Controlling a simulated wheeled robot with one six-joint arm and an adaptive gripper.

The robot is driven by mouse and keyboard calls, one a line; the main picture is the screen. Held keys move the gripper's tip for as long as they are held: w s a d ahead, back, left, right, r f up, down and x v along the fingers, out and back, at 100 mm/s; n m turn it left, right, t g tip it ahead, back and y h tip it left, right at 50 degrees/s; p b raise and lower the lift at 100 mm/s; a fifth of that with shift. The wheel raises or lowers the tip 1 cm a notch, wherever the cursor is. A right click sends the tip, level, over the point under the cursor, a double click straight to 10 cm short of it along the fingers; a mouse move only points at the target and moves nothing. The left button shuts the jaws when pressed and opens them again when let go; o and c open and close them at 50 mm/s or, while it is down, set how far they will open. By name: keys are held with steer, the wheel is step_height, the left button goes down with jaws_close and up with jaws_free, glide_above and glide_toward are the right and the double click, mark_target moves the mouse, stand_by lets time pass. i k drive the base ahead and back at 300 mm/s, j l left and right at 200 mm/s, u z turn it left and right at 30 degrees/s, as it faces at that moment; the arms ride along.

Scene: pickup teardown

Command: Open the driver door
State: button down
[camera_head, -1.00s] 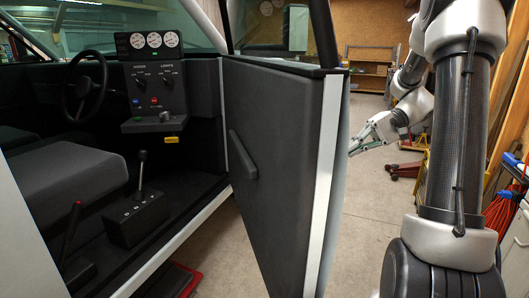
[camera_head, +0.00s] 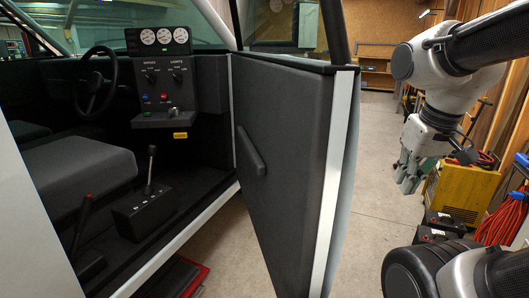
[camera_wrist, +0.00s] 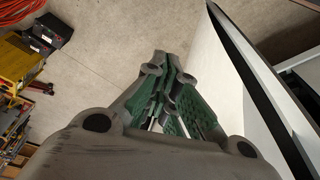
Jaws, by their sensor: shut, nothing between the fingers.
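The driver door (camera_head: 290,150) stands swung wide open from the pickup cab in the head view. Its dark inner panel with a pull handle (camera_head: 250,150) faces me, and its pale edge (camera_head: 338,180) is nearest. My gripper (camera_head: 408,188) hangs to the right of the door, pointing down, apart from it. In the wrist view my gripper (camera_wrist: 170,62) has its fingers together and empty above the floor. The door (camera_wrist: 235,85) also shows there, to the right of the fingers. The outside handle is hidden in the head view.
Inside the cab are a steering wheel (camera_head: 96,80), a switch panel (camera_head: 165,85), a shift lever (camera_head: 150,180) and a seat (camera_head: 78,165). A yellow machine (camera_head: 462,195) and orange cable (camera_head: 500,212) stand at the right. Bare floor (camera_head: 385,150) lies beyond the door.

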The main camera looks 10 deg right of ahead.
mark_target(296, 110)
steer(key=j+z, duration=0.4)
steer(key=j, duration=0.25)
steer(key=j+z, duration=0.4)
steer(key=j, duration=0.25)
steer(key=k+j+u, duration=0.3)
steer(key=u, duration=0.15)
steer(key=j+u, duration=0.3)
steer(key=l, duration=0.7)
